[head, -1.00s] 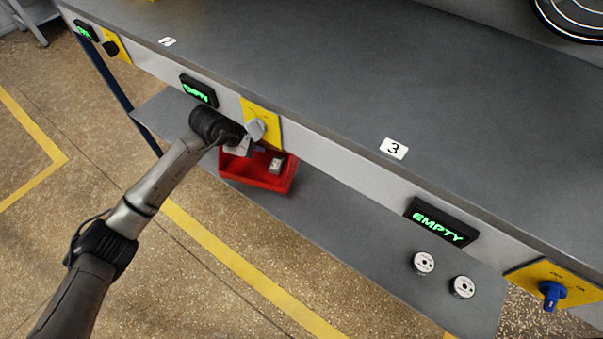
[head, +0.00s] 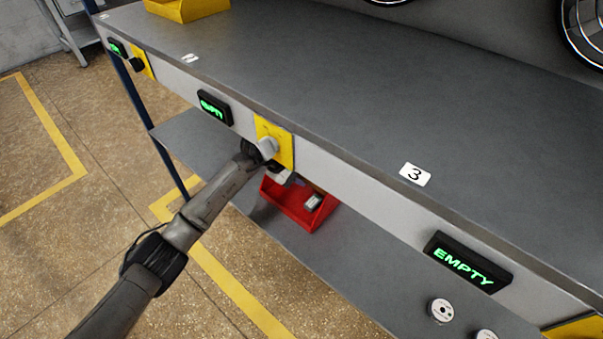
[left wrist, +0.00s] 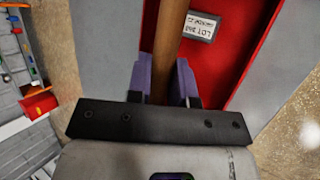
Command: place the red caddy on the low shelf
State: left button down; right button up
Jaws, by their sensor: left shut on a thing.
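The red caddy (head: 300,207) is an open box with a wooden handle bar (left wrist: 170,35), which shows between the fingers in the left wrist view. My left gripper (head: 283,177) is shut on this handle, with its purple fingers (left wrist: 168,80) on either side. The caddy is over the grey low shelf (head: 340,262), under the bench front. I cannot tell whether its base touches the shelf. A small labelled block (head: 314,202) lies inside the caddy; its lot label (left wrist: 202,26) shows in the wrist view. My right gripper is not in view.
The bench top (head: 330,90) overhangs the shelf. A yellow switch plate (head: 275,143) with a grey knob is right above my left gripper. White-topped discs (head: 441,310) stand on the shelf at the right. Shelf between them and the caddy is clear.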

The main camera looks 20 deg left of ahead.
pick_arm(q)
jog(key=shift+w+f, duration=0.1)
jog(key=shift+f, duration=0.05)
jog(key=c, duration=1.4)
grip_release()
jog(key=shift+f, duration=0.2)
jog(key=shift+c, duration=0.2)
jog(key=o, duration=0.4)
jog(key=shift+r, duration=0.1)
jog(key=shift+a+r, duration=0.15)
jog(key=shift+r, duration=0.15)
jog(key=shift+p+v, duration=2.1)
jog(key=shift+v, duration=1.4)
jog(key=shift+f, duration=0.1)
